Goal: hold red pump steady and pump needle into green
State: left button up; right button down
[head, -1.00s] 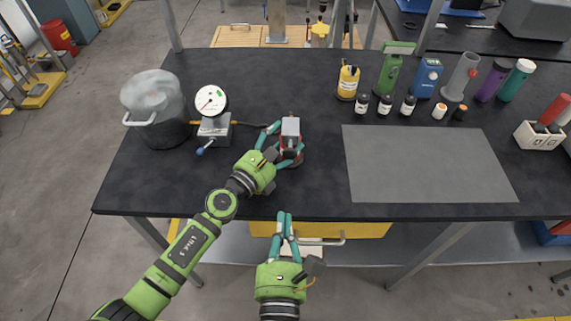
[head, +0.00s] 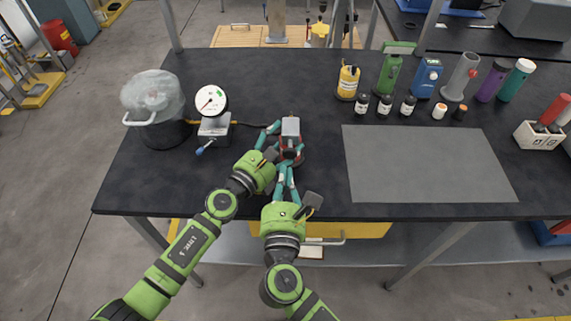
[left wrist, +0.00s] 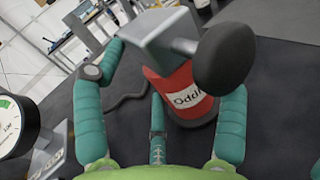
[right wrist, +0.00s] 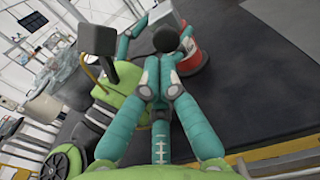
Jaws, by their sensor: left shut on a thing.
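The red pump (head: 297,158), with a grey block head and a black knob, stands upright on the black table. My left gripper (head: 279,147) is shut around its red body; the fingers also show on both sides of it in the left wrist view (left wrist: 172,100). My right gripper (head: 287,170) is at the near side of the pump. In the right wrist view its fingers are together, close to the black knob (right wrist: 167,39); I cannot tell whether they touch it. The white gauge (head: 211,99) has a red needle pointing lower left and a green band at its right.
A pot covered in clear plastic (head: 158,108) stands left of the gauge, which sits on a grey block (head: 214,131). A dark hose runs from there toward the pump. A grey mat (head: 430,164) lies clear at right, with several bottles (head: 347,82) behind it.

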aim_at(286, 156)
jog(key=shift+w, duration=1.6)
jog(key=shift+w+d, duration=0.1)
jog(key=shift+w, duration=1.5)
jog(key=s, duration=1.4)
jog(key=shift+s, duration=0.1)
